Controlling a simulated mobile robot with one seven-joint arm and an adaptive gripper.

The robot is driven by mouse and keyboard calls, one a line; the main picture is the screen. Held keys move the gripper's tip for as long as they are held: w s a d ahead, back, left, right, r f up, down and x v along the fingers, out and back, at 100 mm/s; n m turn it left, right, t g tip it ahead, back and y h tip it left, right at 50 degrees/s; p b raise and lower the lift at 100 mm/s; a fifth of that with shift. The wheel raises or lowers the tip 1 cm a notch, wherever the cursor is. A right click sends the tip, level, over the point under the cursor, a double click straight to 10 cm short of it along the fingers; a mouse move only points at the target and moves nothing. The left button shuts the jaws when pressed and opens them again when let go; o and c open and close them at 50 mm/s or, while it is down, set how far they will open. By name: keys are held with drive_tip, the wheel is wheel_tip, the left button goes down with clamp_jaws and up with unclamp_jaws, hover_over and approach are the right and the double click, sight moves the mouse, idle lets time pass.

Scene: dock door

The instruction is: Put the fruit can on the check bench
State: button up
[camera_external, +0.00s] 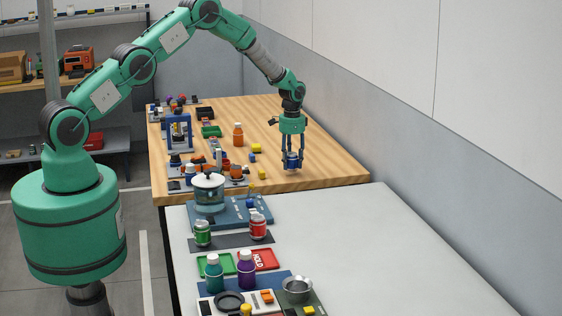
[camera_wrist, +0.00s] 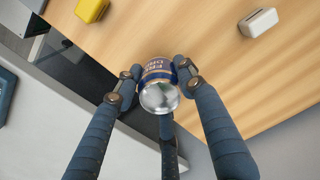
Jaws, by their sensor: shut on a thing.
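My gripper (camera_external: 292,151) is over the near right part of a wooden-topped bench (camera_external: 325,165), pointing down. It is shut on a small blue can (camera_external: 292,162) with a printed label. In the wrist view the can (camera_wrist: 159,95) shows a silver metal end and a blue and gold side, between the fingers of my gripper (camera_wrist: 155,78). The lettering is too small to read surely. I cannot tell whether the can touches the wood. A pale grey bench (camera_external: 400,240) stands nearer the camera. No label shows which is the check bench.
A yellow block (camera_wrist: 92,9) and a white block (camera_wrist: 258,22) lie near the can. A wall (camera_external: 400,130) runs along the right.

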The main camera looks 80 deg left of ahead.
sight(293, 153)
drive_tip(key=shift+f, duration=0.75)
drive_tip(key=shift+f, duration=0.2)
drive_tip(key=o, duration=1.2)
drive_tip(key=shift+o, duration=0.2)
drive_tip(key=r, duration=1.2)
drive_tip(key=shift+w+r, duration=0.25)
drive_tip(key=shift+r, duration=0.65)
